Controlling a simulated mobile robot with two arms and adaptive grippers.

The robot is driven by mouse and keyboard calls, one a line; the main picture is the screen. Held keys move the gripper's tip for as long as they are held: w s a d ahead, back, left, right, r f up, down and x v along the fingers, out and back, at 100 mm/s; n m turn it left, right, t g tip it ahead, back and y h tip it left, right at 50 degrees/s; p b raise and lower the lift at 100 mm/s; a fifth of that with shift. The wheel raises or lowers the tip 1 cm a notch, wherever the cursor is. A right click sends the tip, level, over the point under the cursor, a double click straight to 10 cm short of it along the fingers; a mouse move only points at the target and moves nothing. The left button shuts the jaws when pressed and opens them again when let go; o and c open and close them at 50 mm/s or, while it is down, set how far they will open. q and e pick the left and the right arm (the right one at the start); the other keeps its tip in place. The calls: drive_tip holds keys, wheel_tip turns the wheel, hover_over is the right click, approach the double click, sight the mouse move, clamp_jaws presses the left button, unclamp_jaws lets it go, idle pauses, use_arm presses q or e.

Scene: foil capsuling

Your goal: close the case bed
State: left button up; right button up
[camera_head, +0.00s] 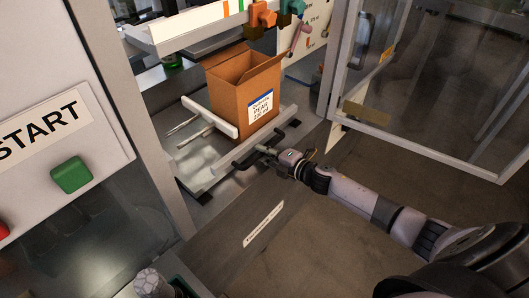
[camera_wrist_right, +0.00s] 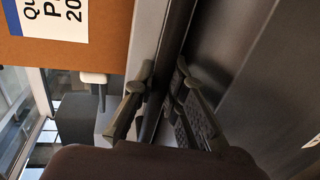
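The case bed (camera_head: 197,183) is a pale platform with white rails inside the machine's opening. An open-topped brown carton (camera_head: 229,97) with a white and blue label stands on it; the label side also shows in the right wrist view (camera_wrist_right: 113,40). A black handle bar (camera_head: 246,158) runs along the bed's front edge. My right gripper (camera_head: 268,151) is at this bar. In the right wrist view its fingers (camera_wrist_right: 165,80) lie on both sides of the dark bar (camera_wrist_right: 172,45) and appear closed on it.
A panel with a START label and a green button (camera_head: 71,175) is at the left. A framed clear door (camera_head: 440,85) stands open at the right. A white rail with coloured parts (camera_head: 264,14) is above the carton. The floor in front is clear.

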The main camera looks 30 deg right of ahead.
drive_tip(key=o, duration=0.5)
drive_tip(key=shift+w+a, duration=0.1)
drive_tip(key=shift+w, duration=0.15)
drive_tip(key=shift+s, duration=0.1)
drive_tip(key=v, duration=1.2)
drive_tip(key=s+d+f+m+g+h, duration=0.2)
drive_tip(key=s+f+m, duration=0.2)
drive_tip(key=f, duration=0.6)
drive_tip(key=s+d+f+m+g+h, duration=0.15)
drive_tip(key=s+f+m, duration=0.3)
drive_tip(key=f, duration=0.55)
drive_tip(key=s+d+f+m+g+h, duration=0.1)
drive_tip(key=s+d+f+m+h, duration=0.2)
drive_tip(key=f, duration=0.6)
drive_tip(key=s+a+f+m+g, duration=0.2)
drive_tip(key=s+a+f, duration=0.3)
drive_tip(key=s, duration=0.5)
drive_tip(key=s+a+f+m+g, duration=0.3)
drive_tip(key=s+f, duration=0.4)
drive_tip(key=s, duration=0.4)
drive_tip(key=s+a+f+m+g, duration=0.3)
drive_tip(key=s+a+f, duration=0.3)
drive_tip(key=s, duration=0.4)
drive_tip(key=shift+s+a+f+m+g+y, duration=0.15)
drive_tip(key=shift+s+a+g, duration=0.1)
drive_tip(key=shift+a, duration=0.15)
drive_tip(key=shift+s+a+f+m+g+y, duration=0.1)
drive_tip(key=shift+s+a+f+g, duration=0.1)
drive_tip(key=shift+a, duration=0.15)
